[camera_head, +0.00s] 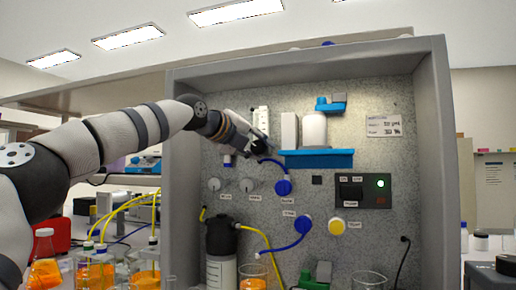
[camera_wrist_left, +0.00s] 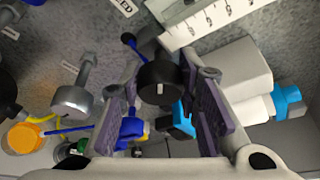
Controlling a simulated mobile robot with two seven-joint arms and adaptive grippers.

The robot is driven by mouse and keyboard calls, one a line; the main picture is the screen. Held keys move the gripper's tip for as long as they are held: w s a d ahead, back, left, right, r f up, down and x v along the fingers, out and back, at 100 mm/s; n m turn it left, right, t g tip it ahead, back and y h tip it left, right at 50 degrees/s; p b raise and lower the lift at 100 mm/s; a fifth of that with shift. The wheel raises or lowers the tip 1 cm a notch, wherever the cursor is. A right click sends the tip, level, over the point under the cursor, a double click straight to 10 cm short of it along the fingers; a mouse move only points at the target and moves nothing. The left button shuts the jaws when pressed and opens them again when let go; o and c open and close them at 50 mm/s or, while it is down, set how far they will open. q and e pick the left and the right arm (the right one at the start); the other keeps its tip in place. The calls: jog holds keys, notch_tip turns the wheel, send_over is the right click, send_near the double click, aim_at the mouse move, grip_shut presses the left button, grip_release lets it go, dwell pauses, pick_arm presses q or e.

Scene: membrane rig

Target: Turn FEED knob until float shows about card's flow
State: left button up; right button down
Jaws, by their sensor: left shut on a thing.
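The flow meter (camera_head: 262,121), a white upright scale, is on the panel at upper left of centre. Part of its scale (camera_wrist_left: 222,18) shows at the top of the left wrist view, by a label reading FEED (camera_wrist_left: 122,5). I cannot make out the float. My left gripper (camera_head: 258,146) is just below the meter.
Two grey knobs (camera_head: 231,185) are below my left gripper. A blue shelf (camera_head: 317,158) with a white vessel is to its right. A blue tube runs below. Glass beakers (camera_head: 146,279) stand at lower left.

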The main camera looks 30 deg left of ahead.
dwell(0.3)
pick_arm(q)
jog(key=o, duration=1.2)
jog(key=shift+d, duration=0.1)
jog(key=shift+c, duration=0.2)
jog(key=v, duration=1.2)
